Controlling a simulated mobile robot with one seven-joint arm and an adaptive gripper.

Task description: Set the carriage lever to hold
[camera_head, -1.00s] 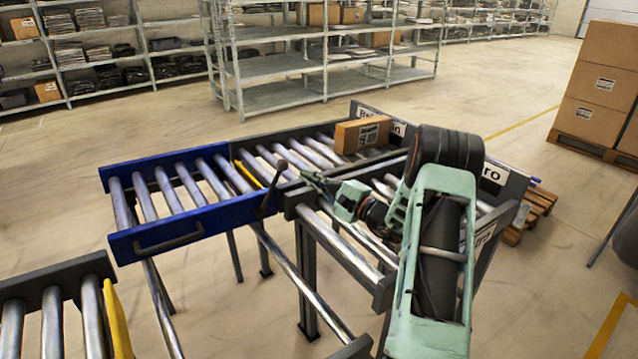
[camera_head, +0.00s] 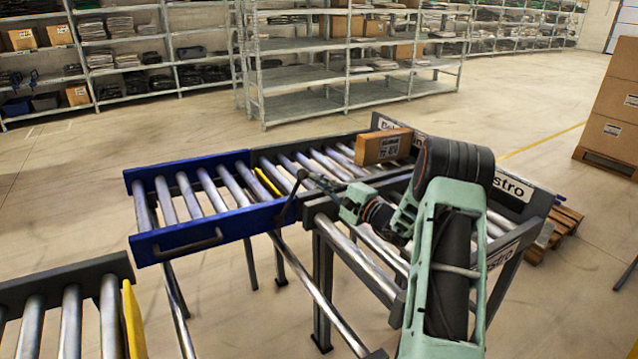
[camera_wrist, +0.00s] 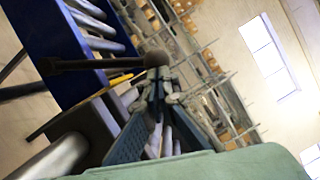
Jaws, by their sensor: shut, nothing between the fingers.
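The carriage lever (camera_head: 289,198) is a dark rod with a round knob, standing at the near right corner of the blue roller carriage (camera_head: 205,232). It leans slightly right at the top. My gripper (camera_head: 314,180) is shut and empty, its tips right beside the knob on the right. In the wrist view the lever (camera_wrist: 95,64) runs in from the left, and its knob is just at the fingertips of my gripper (camera_wrist: 159,78). I cannot tell whether they touch. No hold marking on the lever is legible.
The carriage meets a fixed roller conveyor (camera_head: 330,155) carrying a cardboard box (camera_head: 382,148). Another roller section (camera_head: 70,275) with a yellow end plate stands at the lower left, with a floor gap between. Shelves (camera_head: 350,75) stand behind, and stacked cartons (camera_head: 610,110) at the right.

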